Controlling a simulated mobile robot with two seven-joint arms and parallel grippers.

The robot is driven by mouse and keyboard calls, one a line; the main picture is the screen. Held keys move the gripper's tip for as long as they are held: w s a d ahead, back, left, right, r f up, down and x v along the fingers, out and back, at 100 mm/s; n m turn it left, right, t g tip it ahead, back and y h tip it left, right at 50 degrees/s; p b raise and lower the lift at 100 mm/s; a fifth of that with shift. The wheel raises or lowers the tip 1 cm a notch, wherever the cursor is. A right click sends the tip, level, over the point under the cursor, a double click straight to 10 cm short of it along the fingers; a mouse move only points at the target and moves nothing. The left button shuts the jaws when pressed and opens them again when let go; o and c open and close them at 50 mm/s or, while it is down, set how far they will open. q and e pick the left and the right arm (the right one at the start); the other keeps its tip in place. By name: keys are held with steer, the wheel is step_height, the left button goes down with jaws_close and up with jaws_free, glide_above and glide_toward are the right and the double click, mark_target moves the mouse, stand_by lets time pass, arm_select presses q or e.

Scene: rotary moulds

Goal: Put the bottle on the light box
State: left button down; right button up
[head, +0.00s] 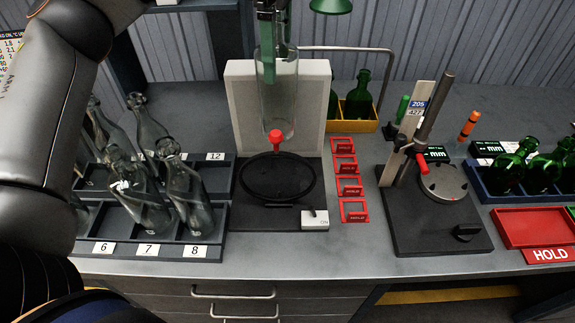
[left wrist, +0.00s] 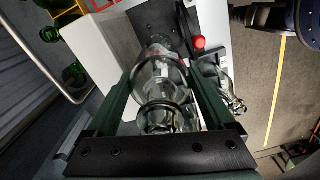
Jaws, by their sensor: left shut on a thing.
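A clear glass bottle (head: 277,102) hangs upright in my left gripper (head: 274,62), in front of the white panel of the light box (head: 314,105). The gripper is shut on its upper part; the green fingers hide some of the glass. The bottle's bottom appears above or behind the black round plate (head: 277,180) of the light box base; I cannot tell any contact. In the left wrist view the bottle (left wrist: 160,82) lies between both fingers, seen from its mouth. A red knob (head: 276,138) overlaps the bottle's lower end. My right gripper is not in view.
A black numbered rack (head: 165,245) with several clear bottles stands left of the light box. Red hold frames (head: 354,211) lie right of it, then a gauge stand (head: 440,230). A yellow bin (head: 352,126) with green bottles is behind. A red tray (head: 535,228) sits far right.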

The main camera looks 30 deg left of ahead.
mark_target(278, 127)
arm_select(q)
steer(key=f, duration=0.3)
steer(key=f+b, duration=0.1)
steer(key=f, duration=0.2)
steer(key=f+b, duration=0.1)
steer(key=f, duration=0.2)
steer(key=shift+s+a+f, duration=0.1)
steer(key=shift+s+f, duration=0.25)
steer(key=shift+f, duration=0.6)
step_height(278, 127, down, 3)
steer(key=shift+f, duration=0.3)
steer(key=shift+f, duration=0.2)
jaws_free()
